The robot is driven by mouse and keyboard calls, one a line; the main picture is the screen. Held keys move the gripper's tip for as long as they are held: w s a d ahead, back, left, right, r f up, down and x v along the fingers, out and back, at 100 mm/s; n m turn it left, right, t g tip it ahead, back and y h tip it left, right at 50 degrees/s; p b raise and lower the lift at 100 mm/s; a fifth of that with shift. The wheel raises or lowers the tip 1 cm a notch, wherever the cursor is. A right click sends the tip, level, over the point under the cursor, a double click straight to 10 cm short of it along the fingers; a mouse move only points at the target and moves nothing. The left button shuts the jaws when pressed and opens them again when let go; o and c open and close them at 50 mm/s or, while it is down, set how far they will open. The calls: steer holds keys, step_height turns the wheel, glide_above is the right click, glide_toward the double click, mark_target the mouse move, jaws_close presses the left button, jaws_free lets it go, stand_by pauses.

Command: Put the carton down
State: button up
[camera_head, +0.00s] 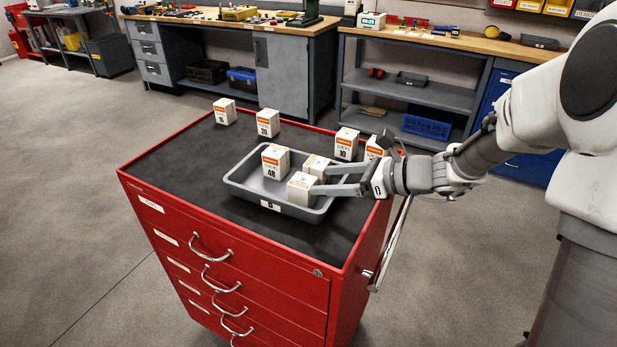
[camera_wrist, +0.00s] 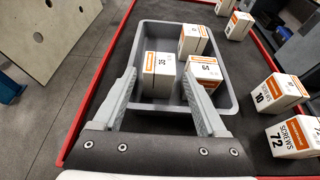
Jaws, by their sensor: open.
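A grey tray (camera_head: 240,186) labelled B lies on the red cabinet's dark top and holds three white-and-orange cartons. The front carton (camera_head: 301,188) stands in the tray at my fingertips; in the wrist view this carton (camera_wrist: 160,75) is between and just beyond them. A second carton (camera_head: 316,167) stands beside it, also in the wrist view (camera_wrist: 203,72). The carton marked 48 (camera_head: 275,160) stands farther left. My gripper (camera_head: 319,180) reaches in from the right with its fingers apart; it also shows in the wrist view (camera_wrist: 160,82). Finger contact with a carton is unclear.
Cartons marked 20 (camera_head: 268,123) and 10 (camera_head: 347,144) stand behind the tray, with another carton (camera_head: 225,111) at the far left corner. The carton marked 72 (camera_wrist: 294,136) stands near 10. The cabinet top (camera_head: 180,165) left of the tray is clear.

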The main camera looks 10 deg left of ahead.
steer(key=s+d+r+n+g+h, duration=0.1)
steer(key=s+d+r+n+h, duration=0.3)
steer(key=s+n, duration=0.5)
steer(key=s+d+r+n+h, duration=0.1)
steer(key=s+d+n+h, duration=0.5)
steer(key=s, duration=0.4)
steer(key=s+d+r+n+t+h+p, duration=0.2)
steer(key=s+d+r+n+h+p, duration=0.1)
steer(key=s+d+r+n+p, duration=0.1)
steer(key=d+r+n+p, duration=0.1)
steer(key=d+r+n, duration=0.1)
steer(key=d+r, duration=0.1)
steer(key=shift+d+r+t+p, duration=0.3)
steer(key=shift+d+r, duration=0.05)
steer(key=shift+d, duration=0.05)
stand_by(0.7)
